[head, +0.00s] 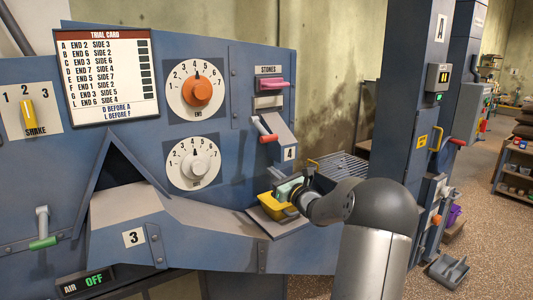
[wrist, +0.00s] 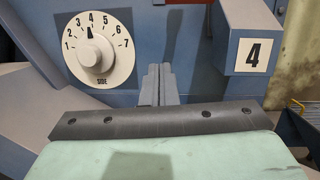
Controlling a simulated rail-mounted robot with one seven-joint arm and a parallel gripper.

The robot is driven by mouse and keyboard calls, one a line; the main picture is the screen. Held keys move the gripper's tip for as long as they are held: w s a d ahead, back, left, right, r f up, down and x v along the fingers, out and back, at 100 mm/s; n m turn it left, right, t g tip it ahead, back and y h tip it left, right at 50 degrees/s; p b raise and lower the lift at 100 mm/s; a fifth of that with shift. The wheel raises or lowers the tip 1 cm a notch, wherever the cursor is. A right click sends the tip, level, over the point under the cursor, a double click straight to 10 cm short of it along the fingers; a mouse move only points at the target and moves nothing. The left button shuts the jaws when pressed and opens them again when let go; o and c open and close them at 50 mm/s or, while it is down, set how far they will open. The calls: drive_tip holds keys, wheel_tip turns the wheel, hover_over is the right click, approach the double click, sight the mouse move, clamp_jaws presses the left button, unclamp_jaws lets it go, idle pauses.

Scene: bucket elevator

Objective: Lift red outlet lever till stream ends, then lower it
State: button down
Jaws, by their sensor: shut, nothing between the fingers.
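The red outlet lever (head: 268,138) has a grey shank and a red grip. It sits on the blue chute marked 4 (head: 286,132) in the head view; the wrist view shows the chute's box and number plate but not the lever. My gripper (wrist: 157,85) is shut and empty, pointing at the blue panel, left of the plate marked 4 and right of the SIDE dial. In the head view its pale green hand is below the lever and apart from it, over a yellow container (head: 271,207). No falling stream shows at the chute.
A pink handle (head: 271,84) is under the STONES label. The END dial (head: 196,91) and SIDE dial (head: 195,164) are left of the lever. A green-gripped lever (head: 43,242) is far left. A wire rack (head: 340,166) and a blue column stand to the right.

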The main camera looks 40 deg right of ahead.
sight(261, 129)
drive_tip(key=w+d+r+m+h+p, duration=0.1)
drive_tip(key=w+d+r+p, duration=0.2)
drive_tip(key=w+r, duration=0.3)
drive_tip(key=shift+w+d+m+p, duration=0.15)
drive_tip(key=shift+w+m+p, duration=0.15)
drive_tip(key=shift+p, duration=0.35)
drive_tip(key=shift+r, duration=0.1)
